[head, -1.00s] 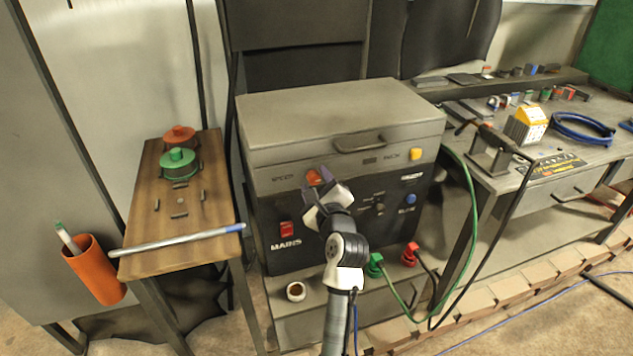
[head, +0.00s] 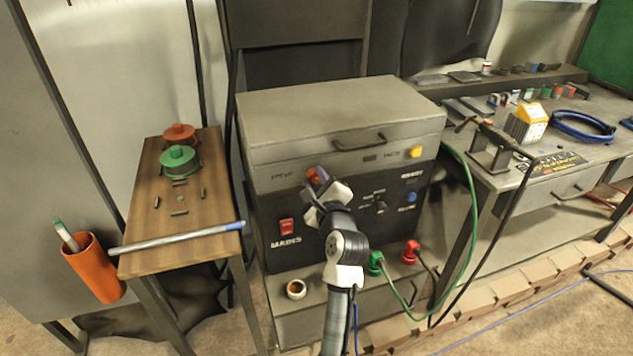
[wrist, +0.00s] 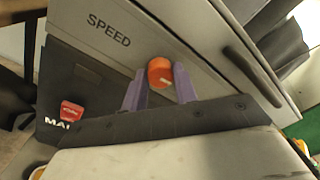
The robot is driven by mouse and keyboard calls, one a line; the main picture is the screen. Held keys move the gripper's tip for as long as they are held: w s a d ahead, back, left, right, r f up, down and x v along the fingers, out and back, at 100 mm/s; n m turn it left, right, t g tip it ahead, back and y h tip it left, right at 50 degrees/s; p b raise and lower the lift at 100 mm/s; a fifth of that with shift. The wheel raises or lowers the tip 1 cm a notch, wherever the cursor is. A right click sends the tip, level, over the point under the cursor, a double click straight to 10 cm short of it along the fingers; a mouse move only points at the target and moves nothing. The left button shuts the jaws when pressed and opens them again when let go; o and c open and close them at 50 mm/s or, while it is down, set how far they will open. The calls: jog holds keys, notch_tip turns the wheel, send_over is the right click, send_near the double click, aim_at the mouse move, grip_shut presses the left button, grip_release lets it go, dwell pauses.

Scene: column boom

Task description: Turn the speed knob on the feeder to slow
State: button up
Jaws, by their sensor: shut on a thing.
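The orange-red speed knob (wrist: 160,73) sits on the feeder's grey front panel (wrist: 115,62), beside the word SPEED. It also shows, partly hidden by my gripper, in the head view (head: 312,175). My gripper (wrist: 160,85) has one purple finger on each side of the knob and is shut on it. In the head view my gripper (head: 320,180) reaches the left part of the feeder front (head: 400,142). A pale mark shows on the knob face, but I cannot tell which setting it points to.
Below the feeder, a dark panel carries a red MAINS switch (head: 286,227), a black dial (head: 381,208) and a blue button (head: 411,197). A yellow button (head: 415,152) is at the upper right. A wooden side table (head: 210,205) stands left, a workbench (head: 575,150) right.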

jog(key=n+b, duration=0.1)
jog(key=n, duration=0.3)
jog(key=shift+f, duration=0.15)
jog(key=n+b, duration=0.2)
jog(key=n, duration=0.2)
jog(key=shift+n, duration=0.4)
jog(key=n+b, duration=0.2)
jog(key=n, duration=0.2)
jog(key=shift+d+n+b, duration=0.1)
jog(key=shift+n+b, duration=0.2)
jog(key=shift+n, duration=0.1)
jog(key=n+b, duration=0.2)
jog(key=n, duration=0.2)
jog(key=shift+f+n+y+b, duration=0.1)
jog(key=shift+n+y+b, duration=0.2)
jog(key=shift+b, duration=0.05)
jog(key=n+b, duration=0.2)
jog(key=n, duration=0.2)
jog(key=shift+n+b, duration=0.4)
jog(key=n+b, duration=0.3)
jog(key=n, duration=0.1)
jog(key=shift+n+y, duration=0.3)
jog(key=n+b, duration=0.3)
jog(key=n, duration=0.2)
jog(key=shift+r+n+b, duration=0.2)
jog(key=shift+n+b, duration=0.65)
jog(key=shift+n, duration=0.75)
